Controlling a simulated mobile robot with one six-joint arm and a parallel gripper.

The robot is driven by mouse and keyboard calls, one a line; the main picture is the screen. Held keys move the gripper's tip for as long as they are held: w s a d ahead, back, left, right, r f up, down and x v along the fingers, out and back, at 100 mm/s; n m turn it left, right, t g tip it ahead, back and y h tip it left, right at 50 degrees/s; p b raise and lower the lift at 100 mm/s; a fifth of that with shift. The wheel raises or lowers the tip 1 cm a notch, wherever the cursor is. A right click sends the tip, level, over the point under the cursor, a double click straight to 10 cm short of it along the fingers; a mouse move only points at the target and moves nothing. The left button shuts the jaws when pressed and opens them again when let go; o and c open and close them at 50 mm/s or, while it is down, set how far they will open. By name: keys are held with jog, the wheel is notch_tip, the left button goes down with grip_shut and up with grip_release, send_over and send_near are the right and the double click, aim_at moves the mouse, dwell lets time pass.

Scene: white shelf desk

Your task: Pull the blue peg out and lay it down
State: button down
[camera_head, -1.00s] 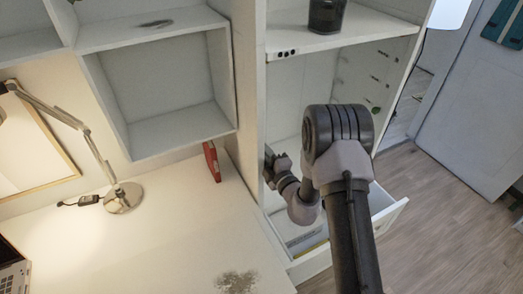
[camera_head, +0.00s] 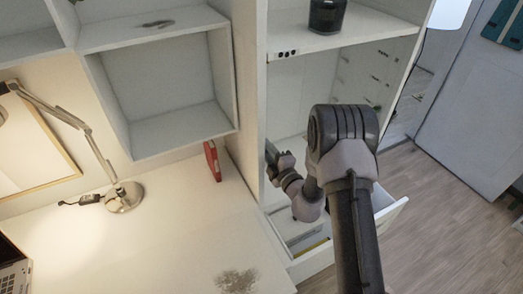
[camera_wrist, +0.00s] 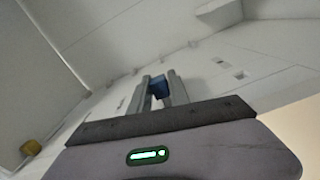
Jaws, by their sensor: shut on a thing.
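The blue peg (camera_wrist: 159,89) shows in the wrist view as a small dark blue block between the two grey fingers. My gripper (camera_wrist: 161,84) is shut on it. A pale panel with small square marks or holes lies beyond the fingers. I cannot tell whether part of the peg is still in a hole. In the head view my gripper (camera_head: 271,155) is inside the tall white cabinet (camera_head: 300,90), near its left wall. The peg cannot be made out there.
A drawer (camera_head: 390,213) stands open below my arm. A dark jar (camera_head: 327,15) is on the shelf above. To the left are a red object (camera_head: 212,160), a lamp (camera_head: 124,197) and a laptop (camera_head: 14,277) on the white desk (camera_head: 170,240), whose middle is mostly clear.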

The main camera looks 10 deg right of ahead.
jog(key=shift+w+d+r, duration=0.15)
jog(key=shift+d+r, duration=0.05)
jog(key=shift+d+f, duration=0.1)
jog(key=shift+d, duration=0.2)
jog(key=shift+w+d+f, duration=0.1)
jog(key=shift+d, duration=0.35)
jog(key=d, duration=0.1)
jog(key=w+d, duration=0.1)
jog(key=shift+d+p, duration=0.35)
jog(key=shift+d, duration=0.05)
dwell(0.4)
